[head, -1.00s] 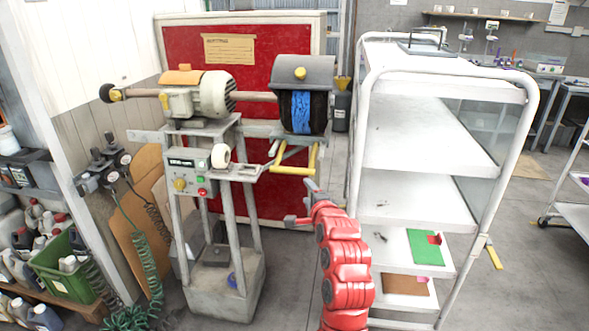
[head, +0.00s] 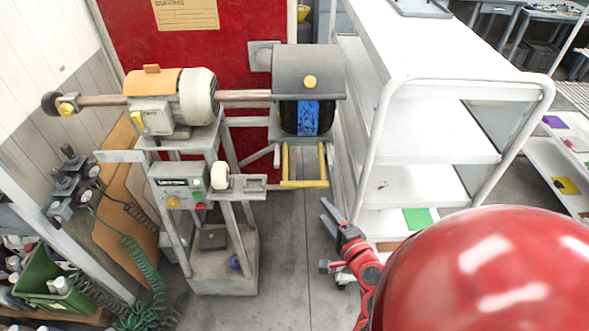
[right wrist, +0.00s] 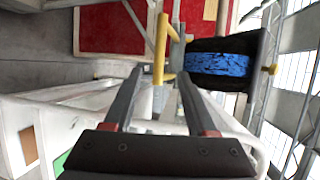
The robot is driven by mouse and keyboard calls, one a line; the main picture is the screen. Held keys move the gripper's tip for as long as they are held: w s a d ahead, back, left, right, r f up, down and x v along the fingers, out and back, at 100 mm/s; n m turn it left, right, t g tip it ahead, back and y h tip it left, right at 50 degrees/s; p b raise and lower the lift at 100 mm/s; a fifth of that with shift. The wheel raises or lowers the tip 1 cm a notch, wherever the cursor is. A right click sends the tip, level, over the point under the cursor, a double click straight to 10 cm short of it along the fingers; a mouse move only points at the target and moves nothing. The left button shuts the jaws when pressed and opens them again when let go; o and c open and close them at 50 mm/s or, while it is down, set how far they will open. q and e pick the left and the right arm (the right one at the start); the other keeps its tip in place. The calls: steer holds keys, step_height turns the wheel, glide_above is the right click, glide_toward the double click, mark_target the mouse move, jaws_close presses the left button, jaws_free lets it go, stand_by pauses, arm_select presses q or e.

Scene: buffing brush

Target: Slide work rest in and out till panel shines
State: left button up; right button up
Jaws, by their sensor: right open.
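The buffing machine has a black and blue brush wheel (head: 307,118) under a grey hood (head: 308,68). Below the wheel is the work rest, whose yellow U-shaped handle (head: 305,184) sticks out toward me. My right gripper (head: 327,211) is open and empty, a little below and right of the handle's front bar. In the right wrist view, the open fingers (right wrist: 160,76) point toward the yellow handle (right wrist: 160,48), which shows beyond and between their tips, with the brush wheel (right wrist: 222,63) to the right. I cannot make out a separate panel. My left gripper is out of view.
A white shelf cart (head: 440,120) stands close to the right of my gripper. The machine's control box (head: 180,188) and stand are to the left. A red board (head: 125,45) is behind. Grey floor (head: 290,245) is open between stand and cart.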

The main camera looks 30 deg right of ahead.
mark_target(306, 187)
steer(key=b+x, duration=0.3)
steer(key=x, duration=1.2)
steer(key=shift+w+r, duration=0.1)
steer(key=shift+w, duration=0.2)
steer(key=shift+w+d+f, duration=0.15)
steer(key=shift+w+f, duration=0.05)
steer(key=shift+w, duration=0.4)
jaws_close()
